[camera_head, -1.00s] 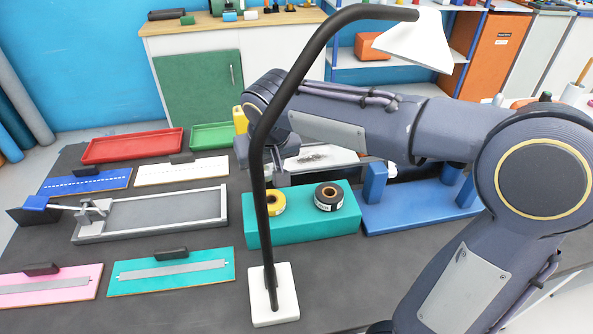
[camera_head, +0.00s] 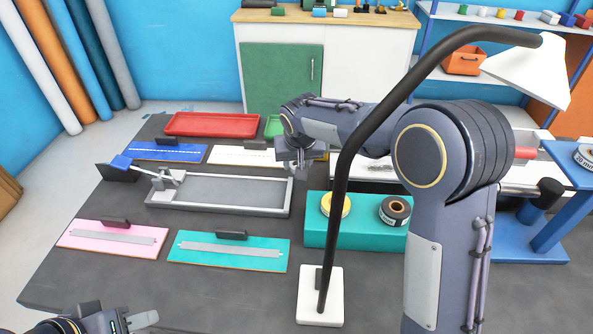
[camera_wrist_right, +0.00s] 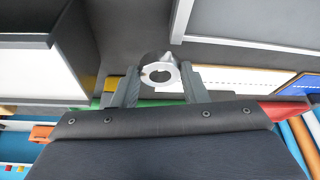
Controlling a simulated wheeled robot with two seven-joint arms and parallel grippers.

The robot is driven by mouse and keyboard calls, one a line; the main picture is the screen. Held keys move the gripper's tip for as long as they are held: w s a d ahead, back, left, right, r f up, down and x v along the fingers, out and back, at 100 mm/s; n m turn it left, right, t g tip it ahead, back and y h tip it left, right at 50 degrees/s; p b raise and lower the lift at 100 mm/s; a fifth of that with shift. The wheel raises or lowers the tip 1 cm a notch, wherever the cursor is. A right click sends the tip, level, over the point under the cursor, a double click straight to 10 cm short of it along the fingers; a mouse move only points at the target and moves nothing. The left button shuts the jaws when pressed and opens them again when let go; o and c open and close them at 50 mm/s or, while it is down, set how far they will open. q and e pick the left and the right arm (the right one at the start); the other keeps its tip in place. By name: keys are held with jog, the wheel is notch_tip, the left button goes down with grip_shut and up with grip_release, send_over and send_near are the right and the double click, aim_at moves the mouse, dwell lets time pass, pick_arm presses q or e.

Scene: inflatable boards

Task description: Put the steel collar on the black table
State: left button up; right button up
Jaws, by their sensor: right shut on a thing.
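The steel collar (camera_wrist_right: 159,70) is a shiny ring with a round hole, held between the two fingers of my right gripper (camera_wrist_right: 161,84) in the right wrist view. In the head view my right gripper (camera_head: 301,158) is over the black table (camera_head: 85,275), near the right end of the grey frame and behind the teal block. I cannot make out the collar clearly there. My left gripper (camera_head: 135,321) is only partly in view at the bottom left, and its jaws cannot be judged.
The grey frame (camera_head: 220,210), teal block (camera_head: 315,233) with tape rolls, and pink (camera_head: 85,240) and teal (camera_head: 200,255) boards lie on the table. A lamp (camera_head: 347,190) stands in front of my right arm. Bare table shows at the front left.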

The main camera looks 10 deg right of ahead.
aim_at(296, 181)
jog(key=shift+w+a+f, duration=0.1)
jog(key=shift+w+f, duration=0.05)
jog(key=shift+f, duration=0.8)
jog(key=shift+w+a+f, duration=0.1)
jog(key=shift+f, duration=0.8)
jog(key=shift+f, duration=0.1)
jog(key=o, duration=1)
